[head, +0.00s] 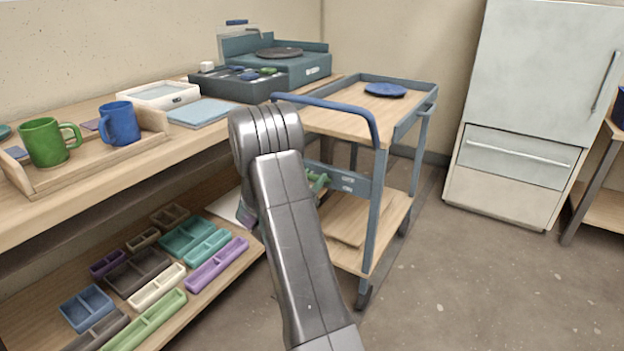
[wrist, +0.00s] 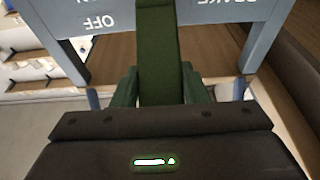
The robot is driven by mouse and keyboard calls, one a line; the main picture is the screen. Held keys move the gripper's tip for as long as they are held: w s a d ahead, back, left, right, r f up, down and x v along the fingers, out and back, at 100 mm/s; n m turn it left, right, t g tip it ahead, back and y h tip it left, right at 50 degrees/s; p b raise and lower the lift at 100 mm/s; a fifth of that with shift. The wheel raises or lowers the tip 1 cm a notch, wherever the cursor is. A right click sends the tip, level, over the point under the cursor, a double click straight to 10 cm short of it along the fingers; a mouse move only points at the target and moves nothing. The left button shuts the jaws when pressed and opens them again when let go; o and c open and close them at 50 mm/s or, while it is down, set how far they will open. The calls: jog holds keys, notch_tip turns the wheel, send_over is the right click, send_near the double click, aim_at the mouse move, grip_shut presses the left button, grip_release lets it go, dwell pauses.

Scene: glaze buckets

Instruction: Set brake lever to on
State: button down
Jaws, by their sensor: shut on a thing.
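The green brake lever (wrist: 160,45) stands between the two fingers of my gripper (wrist: 159,78) in the wrist view, and the gripper is shut on it. The lever is on the blue-grey panel (wrist: 105,10) of the cart. The panel's lettering is upside down in this view: OFF is left of the lever, and a partly cut-off BRAKE is to the right. In the head view, a bit of the green lever (head: 317,180) shows beside my arm on the cart (head: 375,205). My arm hides most of the gripper there. I cannot tell the lever's exact setting.
The cart's handle (head: 335,108) arches beside my arm, and a blue plate (head: 385,90) lies on its top. A workbench (head: 100,200) runs along the left, with mugs above and several small trays below. Floor is clear at right before the fridge (head: 535,90).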

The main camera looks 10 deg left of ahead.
jog(key=shift+d+f, duration=0.1)
jog(key=shift+f, duration=0.2)
jog(key=c, duration=0.8)
grip_release()
jog(key=shift+w, duration=0.15)
jog(key=shift+c, duration=0.2)
jog(key=shift+r, duration=0.1)
jog(key=shift+s, duration=0.25)
jog(key=p+v, duration=0.3)
jog(key=v, duration=1)
jog(key=shift+s, duration=0.15)
